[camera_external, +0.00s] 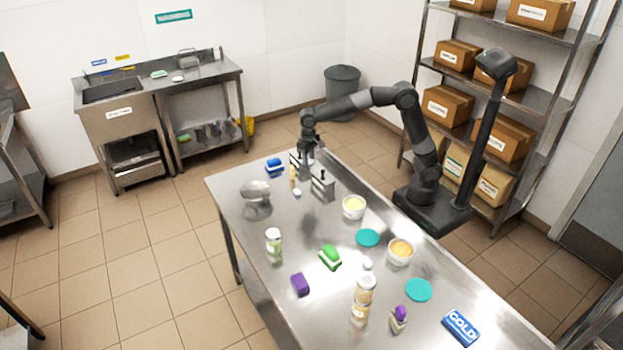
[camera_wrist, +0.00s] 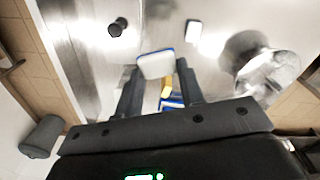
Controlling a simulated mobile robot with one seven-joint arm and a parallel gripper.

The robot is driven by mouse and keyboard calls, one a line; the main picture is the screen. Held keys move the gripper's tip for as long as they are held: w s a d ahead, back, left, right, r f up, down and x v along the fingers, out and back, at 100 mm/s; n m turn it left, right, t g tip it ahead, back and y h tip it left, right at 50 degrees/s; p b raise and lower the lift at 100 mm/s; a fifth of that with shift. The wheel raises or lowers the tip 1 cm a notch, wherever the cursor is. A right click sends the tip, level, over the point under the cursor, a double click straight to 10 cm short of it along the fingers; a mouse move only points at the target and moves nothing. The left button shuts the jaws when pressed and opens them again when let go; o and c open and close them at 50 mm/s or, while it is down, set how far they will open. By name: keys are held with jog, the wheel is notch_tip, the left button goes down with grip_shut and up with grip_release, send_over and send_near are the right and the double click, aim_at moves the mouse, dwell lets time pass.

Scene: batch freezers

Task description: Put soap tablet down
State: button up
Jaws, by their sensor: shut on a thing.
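The soap tablet, a white block with a blue edge (camera_wrist: 156,63), sits between the fingertips of my gripper (camera_wrist: 159,72) in the wrist view. The gripper is shut on it, above the steel table. In the outside view my gripper (camera_external: 311,153) is over the far end of the table (camera_external: 222,192), and the tablet cannot be made out there. A small white piece (camera_wrist: 193,30) lies apart on the table; a small white piece also shows in the outside view (camera_external: 297,192).
Blue items (camera_external: 274,165) and a yellow item (camera_external: 293,173) are near the gripper. Upright metal pieces (camera_external: 323,185) stand close by, and a shiny metal vessel (camera_external: 256,196) stands left. Bowls, jars, sponges and teal discs (camera_external: 368,237) occupy the nearer table.

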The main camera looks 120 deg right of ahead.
jog(key=w+d+r+m, duration=0.2)
jog(key=w+d+m, duration=0.3)
jog(key=m, duration=1.7)
send_over(266, 185)
jog(key=w+a, duration=0.2)
jog(key=a, duration=0.3)
notch_tip(266, 185, down, 7)
jog(key=shift+f, duration=1.8)
jog(key=shift+a+f, duration=0.1)
jog(key=shift+f, duration=0.1)
jog(key=o, duration=1)
jog(key=shift+c, duration=0.2)
